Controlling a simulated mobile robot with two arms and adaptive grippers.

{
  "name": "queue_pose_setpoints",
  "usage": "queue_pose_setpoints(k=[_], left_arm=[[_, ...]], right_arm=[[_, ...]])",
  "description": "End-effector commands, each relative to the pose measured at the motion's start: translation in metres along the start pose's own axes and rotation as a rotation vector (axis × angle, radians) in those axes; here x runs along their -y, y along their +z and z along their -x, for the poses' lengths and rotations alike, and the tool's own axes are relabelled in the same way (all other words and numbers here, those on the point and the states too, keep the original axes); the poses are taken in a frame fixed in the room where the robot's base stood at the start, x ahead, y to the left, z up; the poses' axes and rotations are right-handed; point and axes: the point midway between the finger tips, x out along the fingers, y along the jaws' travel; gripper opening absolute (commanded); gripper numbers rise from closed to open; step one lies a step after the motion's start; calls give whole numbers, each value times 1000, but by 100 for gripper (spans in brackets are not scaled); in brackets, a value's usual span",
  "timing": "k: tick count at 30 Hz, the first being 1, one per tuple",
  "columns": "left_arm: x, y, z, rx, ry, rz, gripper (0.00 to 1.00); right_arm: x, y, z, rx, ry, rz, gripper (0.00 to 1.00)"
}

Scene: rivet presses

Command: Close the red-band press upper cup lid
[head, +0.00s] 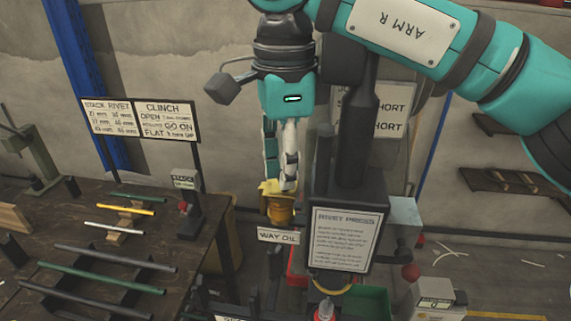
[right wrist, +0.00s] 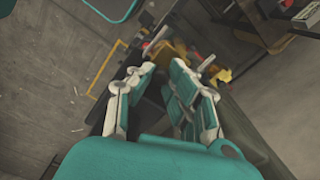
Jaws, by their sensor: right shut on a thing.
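The rivet press (head: 345,240) stands right of centre in the head view, a dark column with a white notice. A yellow oil cup (head: 280,212) is at its left side, above a WAY OIL label (head: 278,236). Its yellow lid (head: 268,187) shows at the cup's top, partly behind my fingers; its exact angle is hard to tell. My right gripper (head: 284,186) points down, shut with its fingertips at the lid. In the right wrist view my fingers (right wrist: 164,68) frame a yellow piece (right wrist: 175,50) just past the tips. My left gripper is out of view.
A dark workbench (head: 60,215) at the left carries several coloured rods (head: 100,277) on racks and a small post with a red button (head: 184,206). Sign boards (head: 140,119) stand behind it. A green bin (head: 368,303) and a red bin (head: 298,266) are low near the press.

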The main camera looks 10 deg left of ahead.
Motion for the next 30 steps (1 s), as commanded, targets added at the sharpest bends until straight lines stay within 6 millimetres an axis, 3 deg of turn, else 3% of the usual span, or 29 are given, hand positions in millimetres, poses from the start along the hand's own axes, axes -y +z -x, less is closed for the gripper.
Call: queue_pose_setpoints(k=[16, 17, 22, 30], left_arm=[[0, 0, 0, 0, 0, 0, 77], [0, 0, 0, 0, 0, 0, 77], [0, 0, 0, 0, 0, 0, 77], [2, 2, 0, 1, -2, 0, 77]], right_arm=[[0, 0, 2, 2, -4, -23, 0], [0, 0, 2, 2, -4, -23, 18], [0, 0, 1, 1, -3, -22, 40], [0, 0, 2, 0, -2, -21, 40]])
